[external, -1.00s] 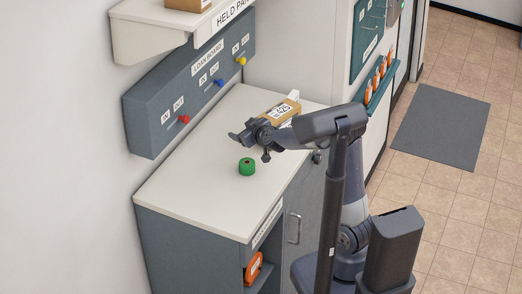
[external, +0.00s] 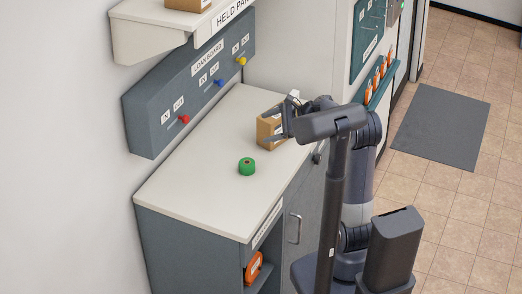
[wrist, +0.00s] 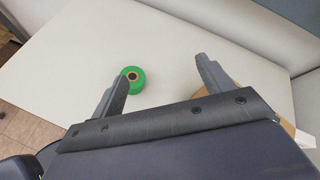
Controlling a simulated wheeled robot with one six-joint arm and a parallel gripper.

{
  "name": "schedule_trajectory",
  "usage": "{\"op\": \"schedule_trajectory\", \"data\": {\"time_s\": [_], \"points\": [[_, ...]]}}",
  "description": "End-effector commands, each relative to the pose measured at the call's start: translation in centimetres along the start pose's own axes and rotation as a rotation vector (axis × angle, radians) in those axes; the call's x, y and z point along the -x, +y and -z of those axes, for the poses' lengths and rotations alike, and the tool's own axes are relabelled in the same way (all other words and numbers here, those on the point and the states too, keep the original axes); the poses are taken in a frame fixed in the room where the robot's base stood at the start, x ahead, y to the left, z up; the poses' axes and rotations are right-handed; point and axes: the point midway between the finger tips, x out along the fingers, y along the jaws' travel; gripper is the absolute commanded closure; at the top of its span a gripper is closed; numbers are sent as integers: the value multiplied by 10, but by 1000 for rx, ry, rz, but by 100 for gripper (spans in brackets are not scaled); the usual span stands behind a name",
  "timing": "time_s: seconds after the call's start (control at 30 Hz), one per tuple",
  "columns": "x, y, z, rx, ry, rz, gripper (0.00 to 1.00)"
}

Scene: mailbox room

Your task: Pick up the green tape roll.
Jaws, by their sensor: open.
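The green tape roll (external: 247,166) lies flat on the pale cabinet top (external: 196,184), with its brown core facing up. My gripper (external: 281,124) is open and empty, above the right side of the cabinet top, behind and to the right of the roll. In the wrist view the roll (wrist: 132,78) shows just beside the tip of the left finger, which hides a little of its edge. The gripper's two fingers (wrist: 162,75) are spread wide with bare countertop between them. The roll is apart from the gripper in the external view.
A cardboard parcel (external: 267,132) stands on the cabinet top close by my gripper; part of it (wrist: 285,124) shows behind the right finger. The loan board (external: 190,85) with colored knobs is on the wall behind. An orange item (external: 253,268) sits in the lower shelf. The front countertop is clear.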

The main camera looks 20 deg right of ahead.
Motion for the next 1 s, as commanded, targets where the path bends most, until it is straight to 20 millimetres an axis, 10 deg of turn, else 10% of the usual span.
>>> {"op": "schedule_trajectory", "data": {"time_s": [0.37,0.7,1.0], "points": [[43,7,-25,-469,-159,-109,24],[-14,56,60,-463,-152,-109,24],[-42,68,77,-452,-154,-109,24]]}}
